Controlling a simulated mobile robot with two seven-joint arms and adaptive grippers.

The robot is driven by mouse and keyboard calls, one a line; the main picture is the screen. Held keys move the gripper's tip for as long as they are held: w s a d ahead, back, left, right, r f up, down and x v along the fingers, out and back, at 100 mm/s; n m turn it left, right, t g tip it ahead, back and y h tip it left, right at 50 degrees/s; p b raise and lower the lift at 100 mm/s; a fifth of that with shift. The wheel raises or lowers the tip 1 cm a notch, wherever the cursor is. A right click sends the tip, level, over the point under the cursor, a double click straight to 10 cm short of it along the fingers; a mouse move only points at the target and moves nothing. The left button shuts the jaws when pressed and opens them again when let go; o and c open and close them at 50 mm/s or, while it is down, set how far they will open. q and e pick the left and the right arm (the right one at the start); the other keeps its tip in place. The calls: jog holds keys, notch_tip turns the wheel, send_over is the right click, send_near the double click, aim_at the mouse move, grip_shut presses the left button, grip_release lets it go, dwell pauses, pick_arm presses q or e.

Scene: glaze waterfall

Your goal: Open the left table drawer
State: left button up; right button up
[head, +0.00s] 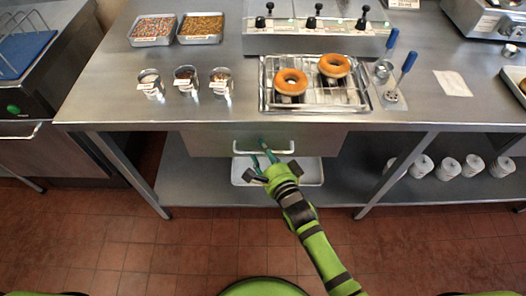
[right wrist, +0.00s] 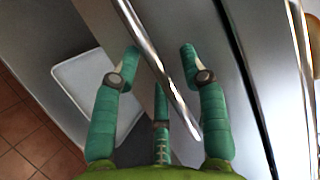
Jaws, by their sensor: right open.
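The steel table's drawer (head: 215,143) is under the front edge of the worktop and looks closed. Its pale bar handle (head: 245,152) runs across the front. My right gripper (head: 262,158) is at the handle, its green fingers spread open. In the right wrist view the handle (right wrist: 150,55) runs at a slant between the fingertips of my gripper (right wrist: 159,52), with the drawer front (right wrist: 225,75) beyond to the right. The fingers are not closed on the bar; I cannot tell whether any touches it. My left gripper is not in view.
A white tray (head: 312,180) lies on the lower shelf below the drawer. On the worktop are a wire rack (head: 330,98) with two doughnuts, small metal cups (head: 187,82) and two topping trays (head: 152,30). Table legs (head: 398,172) stand on both sides.

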jog(key=shift+w, duration=0.1)
grip_shut()
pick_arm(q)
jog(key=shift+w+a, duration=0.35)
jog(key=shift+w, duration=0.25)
